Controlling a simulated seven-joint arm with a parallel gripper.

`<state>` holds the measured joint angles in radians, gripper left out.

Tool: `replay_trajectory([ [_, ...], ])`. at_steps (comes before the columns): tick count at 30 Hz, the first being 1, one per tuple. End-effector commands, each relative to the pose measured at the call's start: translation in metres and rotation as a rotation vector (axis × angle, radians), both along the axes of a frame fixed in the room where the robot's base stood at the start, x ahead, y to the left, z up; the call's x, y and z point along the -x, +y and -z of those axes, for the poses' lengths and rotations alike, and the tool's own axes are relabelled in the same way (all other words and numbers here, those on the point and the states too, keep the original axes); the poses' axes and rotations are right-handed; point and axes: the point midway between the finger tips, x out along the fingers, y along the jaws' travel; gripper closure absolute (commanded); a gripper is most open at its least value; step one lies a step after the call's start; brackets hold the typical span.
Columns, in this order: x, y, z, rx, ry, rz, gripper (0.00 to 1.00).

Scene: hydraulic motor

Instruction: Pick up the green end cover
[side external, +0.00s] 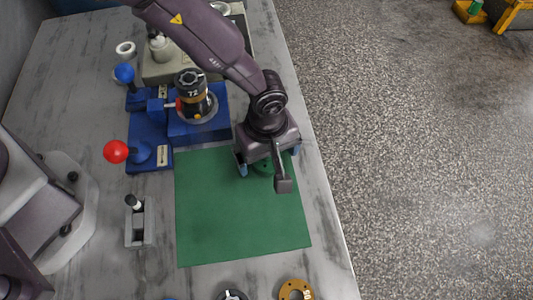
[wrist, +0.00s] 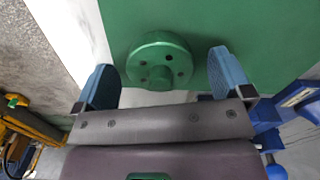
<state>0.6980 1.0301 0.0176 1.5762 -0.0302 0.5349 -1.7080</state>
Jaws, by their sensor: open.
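The green end cover (wrist: 160,58) is a round green disc with several dark holes and a raised hub. It lies on the green mat (side external: 240,220). In the side external view only a bit of the cover (side external: 262,167) shows beneath my gripper. My gripper (wrist: 163,80) is open, with one blue finger on each side of the cover in the wrist view. There are visible gaps between the fingers and the cover. In the side external view my gripper (side external: 268,168) is low over the mat's upper right part.
A blue fixture (side external: 150,135) with a red-knobbed lever (side external: 116,151) and a dark motor part (side external: 193,90) stands left behind the mat. An orange-brown disc (side external: 295,290) lies at the front edge. The table's right edge is close to my gripper. Most of the mat is clear.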

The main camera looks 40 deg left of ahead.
Motion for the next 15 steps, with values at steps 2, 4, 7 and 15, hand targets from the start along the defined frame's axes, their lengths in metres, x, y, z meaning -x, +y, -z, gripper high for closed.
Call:
replay_trajectory([
  [2, 0.0, 0.0, -0.0003, 0.0, 0.0, 0.0, 0.05],
  [4, -0.0001, 0.0001, -0.0004, 0.0, 0.0, 0.0, 0.21],
  [7, 0.0, 0.0001, -0.0005, 0.0, 0.0, 0.0, 0.44],
  [15, -0.0004, -0.0001, -0.0012, 0.001, -0.001, 0.0, 0.66],
])
